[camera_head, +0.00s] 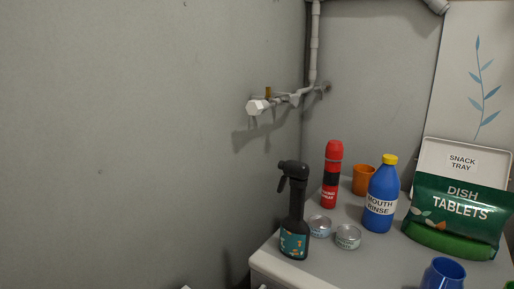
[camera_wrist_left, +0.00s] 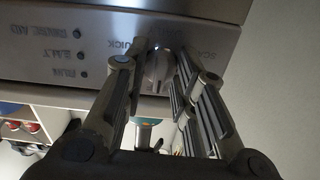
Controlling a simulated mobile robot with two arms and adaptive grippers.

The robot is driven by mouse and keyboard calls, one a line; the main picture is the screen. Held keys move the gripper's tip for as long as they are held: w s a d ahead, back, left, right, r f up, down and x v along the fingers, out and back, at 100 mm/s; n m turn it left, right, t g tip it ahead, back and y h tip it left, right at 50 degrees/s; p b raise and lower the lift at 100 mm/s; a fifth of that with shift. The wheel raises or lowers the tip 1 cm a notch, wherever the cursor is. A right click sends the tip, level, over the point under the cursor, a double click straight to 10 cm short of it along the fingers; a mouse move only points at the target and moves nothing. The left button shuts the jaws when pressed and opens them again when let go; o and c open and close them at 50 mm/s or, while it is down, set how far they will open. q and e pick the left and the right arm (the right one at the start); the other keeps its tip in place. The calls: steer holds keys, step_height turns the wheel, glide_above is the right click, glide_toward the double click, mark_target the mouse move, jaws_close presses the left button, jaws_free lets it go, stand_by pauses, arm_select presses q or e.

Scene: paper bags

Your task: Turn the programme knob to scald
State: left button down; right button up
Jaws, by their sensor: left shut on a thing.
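In the left wrist view, the programme knob (camera_wrist_left: 156,68) is a rounded grey metal knob on the brushed-metal panel (camera_wrist_left: 55,47). My left gripper (camera_wrist_left: 158,82) has a finger on each side of it and is shut on it. Labels around the knob show upside down: QUICK at its left, a partly hidden word above it, and one beginning SCA at its right. A small light spot shows at the knob's upper edge. The head view shows neither the knob nor either gripper.
In the head view, a counter holds a black spray bottle (camera_head: 293,215), a red bottle (camera_head: 332,170), two tins, a blue mouth rinse bottle (camera_head: 381,195) and a green dish tablets bag (camera_head: 458,210). A pipe with a white valve (camera_head: 258,107) runs along the wall.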

arm_select(q)
steer(key=c, duration=1.2)
jaws_free()
steer(key=shift+s+a, duration=0.1)
steer(key=p+v, duration=0.2)
steer(key=v, duration=0.3)
steer(key=shift+s+a+p, duration=0.25)
steer(key=shift+s+p, duration=0.1)
steer(key=shift+p, duration=0.05)
